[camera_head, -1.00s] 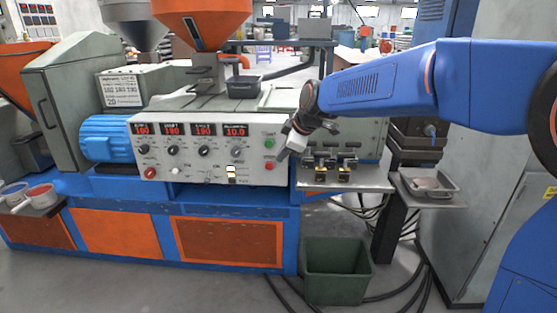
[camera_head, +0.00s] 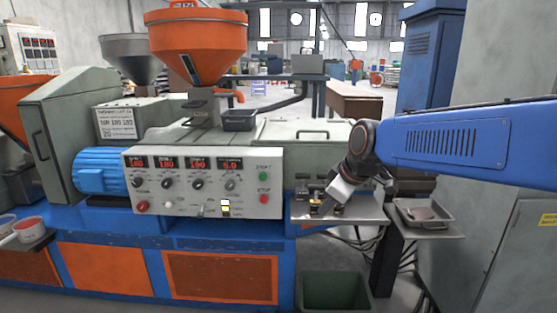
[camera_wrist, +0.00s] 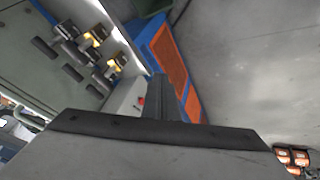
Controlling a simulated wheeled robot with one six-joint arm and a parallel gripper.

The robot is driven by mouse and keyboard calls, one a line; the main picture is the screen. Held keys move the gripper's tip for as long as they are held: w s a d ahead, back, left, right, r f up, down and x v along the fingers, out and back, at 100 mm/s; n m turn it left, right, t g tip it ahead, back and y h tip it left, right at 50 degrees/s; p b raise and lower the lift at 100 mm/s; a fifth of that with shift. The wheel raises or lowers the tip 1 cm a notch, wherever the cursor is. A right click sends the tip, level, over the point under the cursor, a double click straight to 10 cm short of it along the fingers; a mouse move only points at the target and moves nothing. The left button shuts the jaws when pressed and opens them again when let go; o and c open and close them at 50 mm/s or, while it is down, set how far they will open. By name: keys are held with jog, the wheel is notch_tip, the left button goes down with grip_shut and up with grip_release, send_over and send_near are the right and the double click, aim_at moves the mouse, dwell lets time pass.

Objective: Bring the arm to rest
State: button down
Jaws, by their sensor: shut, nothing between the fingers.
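My blue arm (camera_head: 450,140) reaches in from the right in the head view. My gripper (camera_head: 319,211) points down and left, in front of the metal shelf at the machine's right end. It is shut and empty; its tips are small and hard to make out there. In the wrist view, my gripper (camera_wrist: 160,92) shows as a dark closed shape at the middle. The control panel (camera_head: 203,182) with red displays, knobs and buttons stands left of the gripper, apart from it.
Small brass-and-dark fittings (camera_wrist: 95,37) sit near the machine's end. A grey tray (camera_head: 423,213) rests on a side shelf to the right. A dark green bin (camera_head: 335,290) stands on the floor below. An orange hopper (camera_head: 197,48) rises above the machine.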

jog(key=s+d+f+m+h, duration=0.1)
jog(key=s+d+f+m, duration=0.2)
jog(key=s, duration=0.6)
jog(key=s+d+f+m+h, duration=0.1)
jog(key=s+d+f+m, duration=0.3)
jog(key=s+d, duration=0.3)
jog(key=s+d+f+m+h, duration=0.1)
jog(key=s+d+f+m, duration=0.2)
jog(key=s+d, duration=0.3)
jog(key=s+m, duration=0.1)
jog(key=s, duration=0.4)
jog(key=shift+f+g, duration=0.15)
jog(key=shift+g, duration=0.25)
